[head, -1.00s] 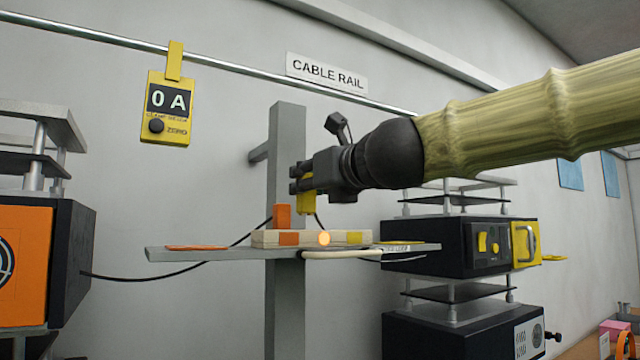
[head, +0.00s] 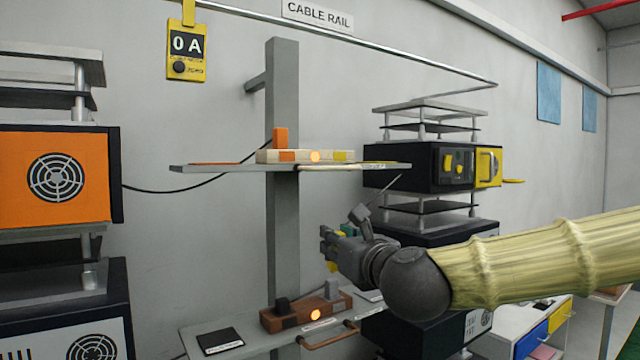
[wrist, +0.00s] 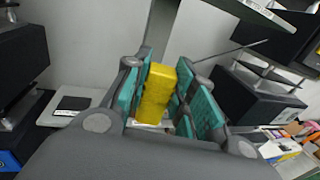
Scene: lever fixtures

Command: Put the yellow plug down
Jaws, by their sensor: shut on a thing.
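The yellow plug (wrist: 157,92) is between the two teal-padded fingers of my gripper (wrist: 160,98) in the wrist view, roughly upright. In the head view my gripper (head: 327,246) is below the upper shelf and above the lower shelf, shut on the plug. Only a small yellow part of the plug (head: 332,267) shows there, under the fingers. The plug is clear of both shelves.
The upper shelf (head: 230,169) bears a pale strip (head: 267,156) with an orange plug (head: 280,138). The lower shelf (head: 250,340) bears a brown strip (head: 275,322) with dark and grey plugs, and a black pad (head: 220,340). Black boxes stand on both sides.

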